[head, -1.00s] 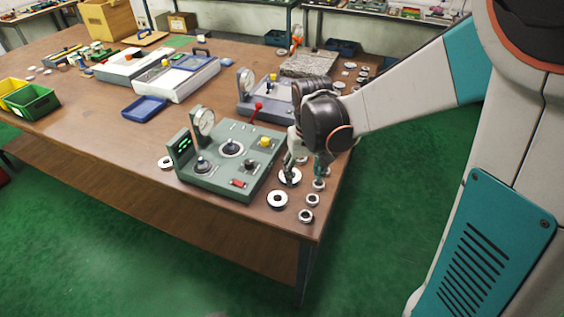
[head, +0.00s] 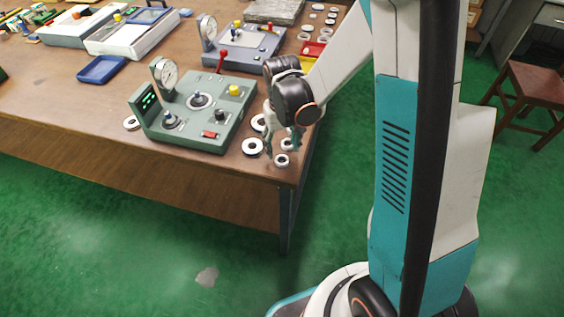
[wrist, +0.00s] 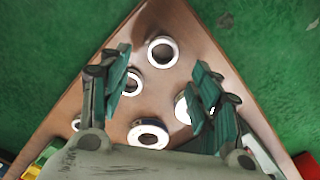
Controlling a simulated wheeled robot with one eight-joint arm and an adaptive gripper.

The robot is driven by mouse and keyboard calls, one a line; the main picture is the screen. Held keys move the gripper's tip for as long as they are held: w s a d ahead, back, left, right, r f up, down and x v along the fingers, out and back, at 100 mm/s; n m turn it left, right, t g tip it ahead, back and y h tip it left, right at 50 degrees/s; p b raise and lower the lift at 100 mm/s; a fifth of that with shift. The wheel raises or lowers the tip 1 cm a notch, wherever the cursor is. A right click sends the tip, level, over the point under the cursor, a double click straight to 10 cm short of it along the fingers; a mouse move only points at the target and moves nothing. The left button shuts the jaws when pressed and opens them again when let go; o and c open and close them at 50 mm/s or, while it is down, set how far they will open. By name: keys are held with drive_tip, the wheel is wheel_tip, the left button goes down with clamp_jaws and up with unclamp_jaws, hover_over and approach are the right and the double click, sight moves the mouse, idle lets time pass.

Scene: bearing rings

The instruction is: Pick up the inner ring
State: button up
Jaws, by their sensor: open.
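Several pale metal rings with dark centres lie flat near the table corner. In the head view, one wide ring (head: 252,146) lies beside the green fixture and a smaller ring (head: 281,160) lies nearest the corner. The wrist view shows a ring (wrist: 162,52) ahead of the fingers, another ring (wrist: 148,133) close to the palm, and a ring (wrist: 132,83) partly hidden by the left finger. I cannot tell which is the inner ring. My gripper (wrist: 160,84) is open and empty, pointing down above the rings. It also shows in the head view (head: 282,141).
The green fixture (head: 190,115) with a dial gauge stands just left of my gripper. A grey-blue fixture (head: 240,45) and a blue tray (head: 101,69) are farther back. The wooden table (head: 60,110) ends close to the rings. A red stool (head: 530,95) stands at right.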

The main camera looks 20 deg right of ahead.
sight(282, 163)
drive_tip(key=f, duration=0.1)
drive_tip(key=f+b, duration=0.1)
drive_tip(key=f, duration=0.1)
drive_tip(key=f+b, duration=0.1)
drive_tip(key=f, duration=0.1)
drive_tip(key=shift+s+a, duration=0.1)
drive_tip(key=shift+s, duration=0.2)
drive_tip(key=shift+r, duration=0.1)
drive_tip(key=c, duration=1.1)
